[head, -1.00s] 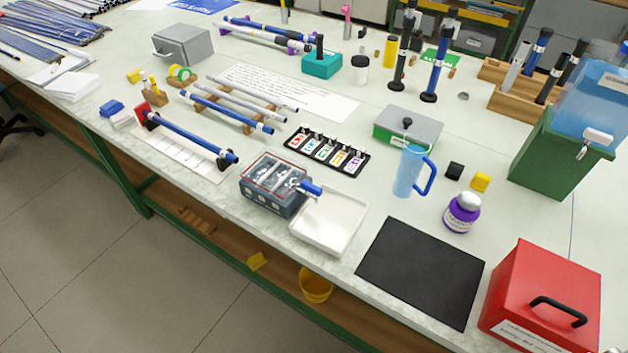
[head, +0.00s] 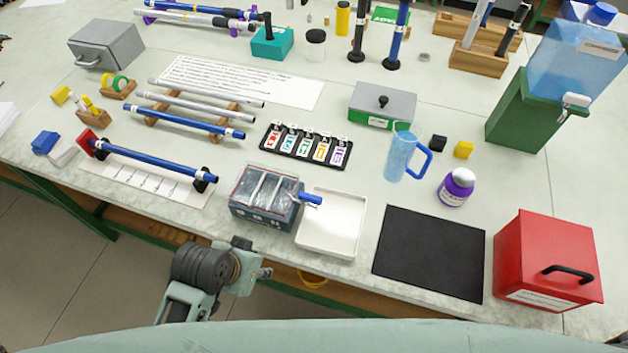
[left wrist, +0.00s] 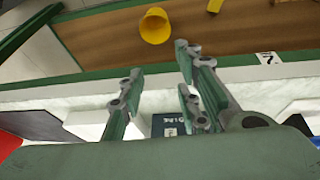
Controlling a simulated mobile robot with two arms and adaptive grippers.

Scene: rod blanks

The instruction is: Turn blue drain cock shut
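The blue drain cock (head: 311,199) sticks out from the right side of a grey tank with a clear top (head: 262,212), over the left rim of a white tray (head: 333,250). My left gripper (head: 262,272) is in front of the bench edge, below and left of the tank in the head view, apart from the cock. In the left wrist view its fingers (left wrist: 160,88) are spread with nothing between them. That view shows part of the tank (left wrist: 166,128) and the tray (left wrist: 88,124); I cannot make out the cock there. My right gripper is not in view.
A black mat (head: 430,255) and a red box (head: 548,262) are right of the tray. A rack of coloured tags (head: 305,148) stands behind the tank. A blue rod on stands (head: 150,160) is to the left. A yellow bucket (left wrist: 155,27) sits on the lower shelf.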

